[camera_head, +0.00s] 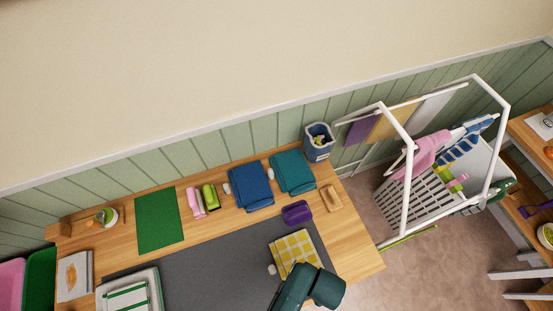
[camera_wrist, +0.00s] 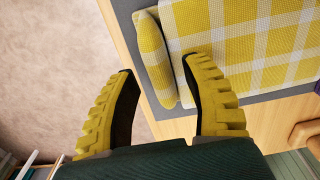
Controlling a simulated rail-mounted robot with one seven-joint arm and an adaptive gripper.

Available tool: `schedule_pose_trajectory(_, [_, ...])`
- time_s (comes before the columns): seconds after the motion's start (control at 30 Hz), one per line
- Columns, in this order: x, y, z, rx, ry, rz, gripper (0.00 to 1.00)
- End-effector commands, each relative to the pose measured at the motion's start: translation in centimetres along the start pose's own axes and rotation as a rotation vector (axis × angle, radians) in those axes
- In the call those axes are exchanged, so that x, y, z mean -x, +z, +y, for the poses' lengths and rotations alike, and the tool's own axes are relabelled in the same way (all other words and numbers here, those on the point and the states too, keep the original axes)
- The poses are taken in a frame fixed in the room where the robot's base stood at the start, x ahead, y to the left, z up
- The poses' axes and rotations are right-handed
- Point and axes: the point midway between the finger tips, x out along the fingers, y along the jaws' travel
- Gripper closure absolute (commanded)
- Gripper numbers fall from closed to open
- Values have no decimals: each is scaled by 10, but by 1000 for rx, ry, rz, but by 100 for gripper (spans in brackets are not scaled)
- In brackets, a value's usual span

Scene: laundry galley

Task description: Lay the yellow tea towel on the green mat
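The yellow-and-white checked tea towel (camera_head: 296,247) lies folded on the right part of a dark grey mat. It also shows in the wrist view (camera_wrist: 235,40), with a rolled or folded edge. The plain green mat (camera_head: 159,220) lies flat and bare on the wooden counter, to the left. My gripper (camera_wrist: 158,65) is open, its two yellow ribbed fingers apart. In the wrist view that towel edge shows between the fingertips; I cannot tell whether they touch it. In the head view my dark teal hand covers the towel's near corner and the fingers are hidden.
Pink and lime items (camera_head: 203,200), blue folded cloth (camera_head: 249,187), teal folded cloth (camera_head: 292,172) and a purple tub (camera_head: 297,212) stand between and behind towel and mat. A white drying rack (camera_head: 405,215) stands right of the counter. A green-striped cloth (camera_head: 127,297) lies front left.

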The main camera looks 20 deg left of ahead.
Motion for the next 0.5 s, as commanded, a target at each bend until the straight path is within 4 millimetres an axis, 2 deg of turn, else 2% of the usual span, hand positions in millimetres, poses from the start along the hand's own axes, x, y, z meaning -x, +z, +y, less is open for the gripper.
schedule_pose_trajectory(0.03, [0,0,0,0,0,0,60])
schedule_pose_trajectory(0.23, [0,0,0,0,0,0,99])
schedule_pose_trajectory(0.5, [0,0,0,0,0,0,100])
